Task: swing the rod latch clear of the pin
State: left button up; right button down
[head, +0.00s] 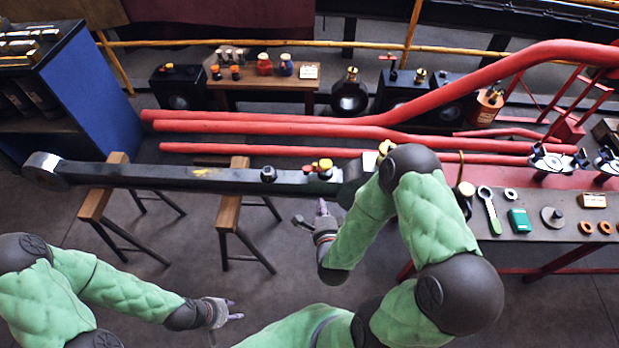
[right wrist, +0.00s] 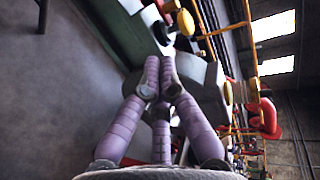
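A long dark rod (head: 150,176) lies across wooden trestles, with a round eye at its left end. Small red and yellow knobbed fittings (head: 318,166) sit on its right part, by a grey block; a yellow knob (right wrist: 186,22) shows in the right wrist view. I cannot tell which is the latch; the pin is not clearly visible. My right gripper (head: 322,210) is below the rod's right part, apart from it in the head view. Its purple fingertips (right wrist: 161,62) meet in the right wrist view, with nothing seen between them. My left gripper (head: 234,309) is open and empty, lower left.
Red pipes (head: 270,123) run behind the rod. A blue cabinet (head: 88,85) stands at left. The floor below the rod is open between trestle legs.

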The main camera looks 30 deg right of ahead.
aim_at(315, 170)
jog(key=b+x, duration=0.1)
jog(key=x, duration=0.3)
jog(key=b+x, duration=0.2)
jog(key=x, duration=0.2)
jog(key=b+x, duration=0.1)
jog(key=x, duration=0.4)
jog(key=shift+w+r, duration=0.1)
jog(key=shift+r, duration=0.2)
jog(key=shift+w+d+b, duration=0.15)
jog(key=shift+w+b, duration=0.15)
jog(key=shift+w, duration=0.15)
pick_arm(q)
notch_tip(315, 170, down, 4)
jog(key=shift+f, duration=0.25)
jog(key=shift+d, duration=0.1)
pick_arm(e)
jog(key=shift+r, duration=0.1)
